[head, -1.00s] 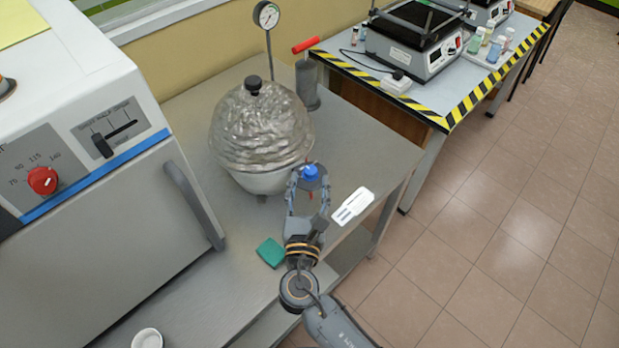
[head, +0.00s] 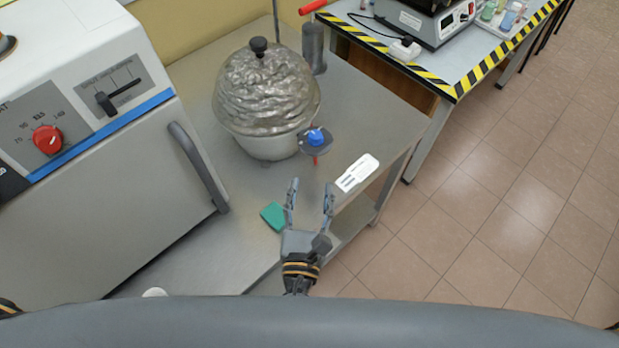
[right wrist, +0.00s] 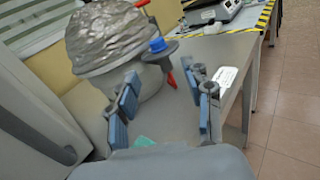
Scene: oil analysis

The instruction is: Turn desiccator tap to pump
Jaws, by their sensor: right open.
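The desiccator (head: 266,95) has a rounded, foil-like silvery dome with a black knob and a pale bowl base. It stands on the metal bench. Its tap (head: 316,137) has a blue knob on a dark fitting at the bowl's right front, with a red piece pointing down toward the front. The blue tap also shows in the right wrist view (right wrist: 158,45), with the red piece beside it. My right gripper (head: 311,186) is open and empty, in front of the tap and apart from it, its fingers pointing toward it.
A white oven (head: 90,190) with a handle stands at left. A green piece (head: 273,215) and a white label card (head: 357,173) lie near the bench's front edge. A striped-edge table (head: 440,75) is at back right.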

